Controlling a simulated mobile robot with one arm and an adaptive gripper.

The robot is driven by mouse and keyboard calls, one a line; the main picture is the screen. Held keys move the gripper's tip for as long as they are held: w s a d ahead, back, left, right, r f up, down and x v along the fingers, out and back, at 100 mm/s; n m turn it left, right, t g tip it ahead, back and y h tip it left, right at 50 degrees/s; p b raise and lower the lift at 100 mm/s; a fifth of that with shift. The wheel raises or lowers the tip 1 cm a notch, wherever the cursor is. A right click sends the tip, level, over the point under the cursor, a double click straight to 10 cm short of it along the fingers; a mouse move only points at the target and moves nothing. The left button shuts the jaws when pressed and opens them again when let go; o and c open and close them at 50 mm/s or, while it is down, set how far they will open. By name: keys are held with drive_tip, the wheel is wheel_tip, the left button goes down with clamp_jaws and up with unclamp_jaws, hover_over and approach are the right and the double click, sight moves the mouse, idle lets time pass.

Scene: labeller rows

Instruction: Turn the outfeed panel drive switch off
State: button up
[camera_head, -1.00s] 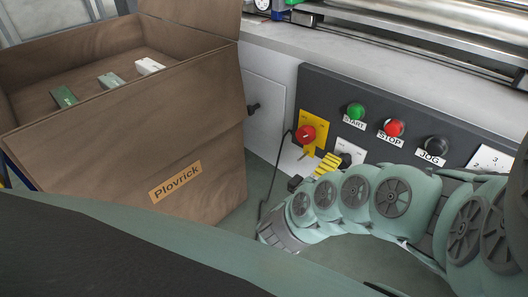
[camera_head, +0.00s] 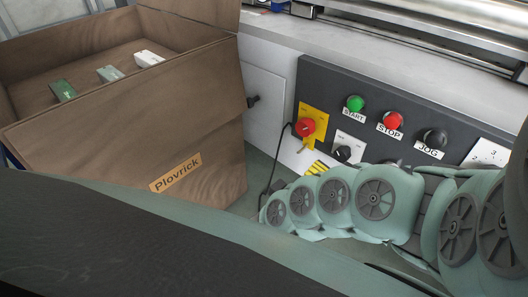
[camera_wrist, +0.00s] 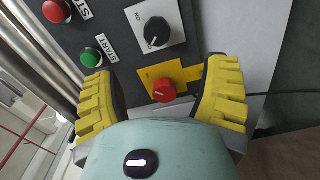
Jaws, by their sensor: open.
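The dark control panel (camera_head: 400,98) carries a black rotary switch (camera_head: 343,153) on a white plate. In the wrist view this black knob (camera_wrist: 157,30) has a pale pointer line and an "ON" mark beside it. A red rotary knob (camera_head: 305,127) sits on a yellow plate beside it; it also shows in the wrist view (camera_wrist: 163,91). No legible label says which is the drive switch. My gripper (camera_wrist: 165,70) is open and empty, its yellow fingers to either side of the red knob. In the head view my arm hides most of it; one yellow finger (camera_head: 317,167) shows.
A green START button (camera_head: 355,103), a red STOP button (camera_head: 393,120) and a black JOG knob (camera_head: 434,139) run along the panel. A numbered selector plate (camera_head: 487,152) is at the right. A brown Plovrick box (camera_head: 120,145) stands at the left. A dark cable (camera_head: 275,165) hangs by the panel.

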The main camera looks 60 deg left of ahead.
sight(340, 156)
drive_tip(key=w+m, duration=0.3)
drive_tip(key=m, duration=0.2)
drive_tip(key=w+a+m+p, duration=0.1)
drive_tip(key=w+m, duration=0.3)
drive_tip(key=m, duration=0.2)
drive_tip(key=w+a+m+p, duration=0.1)
drive_tip(key=w+m, duration=0.3)
drive_tip(key=m, duration=0.1)
drive_tip(key=shift+w+a+r+m, duration=0.1)
drive_tip(key=shift+w+r+m, duration=0.1)
drive_tip(key=shift+r+m, duration=0.1)
